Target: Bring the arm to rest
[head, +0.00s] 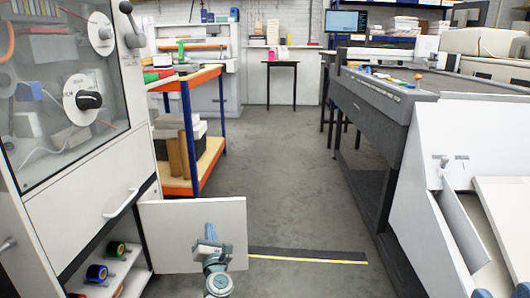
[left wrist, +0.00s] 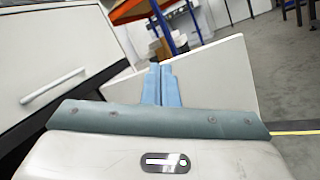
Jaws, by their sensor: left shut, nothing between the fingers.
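My left gripper (head: 211,230) is in the lower middle of the head view, in front of a white open door panel (head: 165,225) of the cabinet at left. Its two blue fingers (left wrist: 161,85) lie together in the left wrist view, with nothing between them. The fingers overlap the panel in both views; I cannot tell whether they touch it.
The white cabinet (head: 88,195) at left has a handle (head: 121,203) and a low shelf with tape rolls (head: 97,272). An orange and blue shelf cart (head: 187,115) stands behind the panel. A long grey machine (head: 375,110) stands at right. The middle floor (head: 268,160) is clear.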

